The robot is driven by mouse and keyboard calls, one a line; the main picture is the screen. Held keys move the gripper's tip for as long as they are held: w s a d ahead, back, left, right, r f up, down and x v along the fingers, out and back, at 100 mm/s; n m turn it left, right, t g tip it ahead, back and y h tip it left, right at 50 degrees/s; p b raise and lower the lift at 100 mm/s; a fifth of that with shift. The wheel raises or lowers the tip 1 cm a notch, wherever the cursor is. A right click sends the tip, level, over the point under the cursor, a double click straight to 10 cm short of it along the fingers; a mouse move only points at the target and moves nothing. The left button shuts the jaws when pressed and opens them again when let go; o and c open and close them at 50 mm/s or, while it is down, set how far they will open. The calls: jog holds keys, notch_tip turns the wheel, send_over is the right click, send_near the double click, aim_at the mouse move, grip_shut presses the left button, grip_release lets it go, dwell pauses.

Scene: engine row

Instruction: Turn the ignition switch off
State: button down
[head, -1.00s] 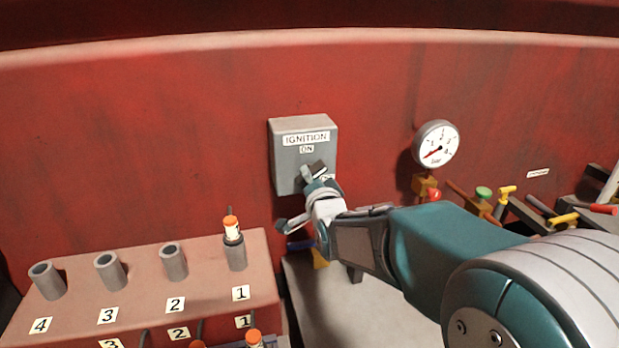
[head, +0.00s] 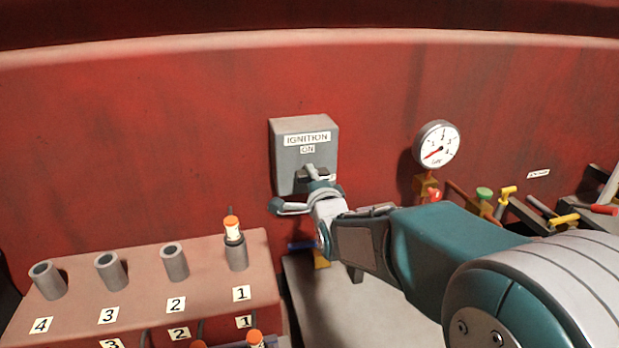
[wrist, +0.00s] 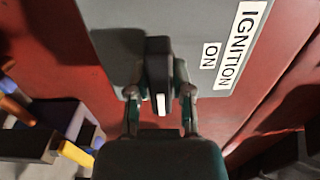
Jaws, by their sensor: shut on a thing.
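The grey ignition switch box (head: 290,165) is fixed to the red wall, with an IGNITION label and an ON label below it. My gripper (head: 316,178) is at the lower part of its front face. In the wrist view my gripper (wrist: 160,88) has its two fingers on either side of the dark switch handle (wrist: 158,62), shut on it. The handle's white mark (wrist: 160,104) points down in that view, away from the ON label. A pale label (head: 332,178) at the handle's right is mostly hidden.
A pressure gauge (head: 436,146) is on the wall to the right, above valves with coloured handles. A red block (head: 75,325) with numbered grey tubes stands at lower left; tube 1 holds an orange-topped piece (head: 232,230). Bare wall lies left of the box.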

jog(key=shift+d+f, duration=0.15)
jog(key=shift+f, duration=0.15)
jog(key=c, duration=0.5)
grip_release()
jog(key=shift+r, duration=0.1)
jog(key=shift+s, duration=0.1)
jog(key=v, duration=1.1)
jog(key=shift+s+d, duration=0.15)
jog(key=shift+s, duration=0.2)
jog(key=shift+d, duration=0.1)
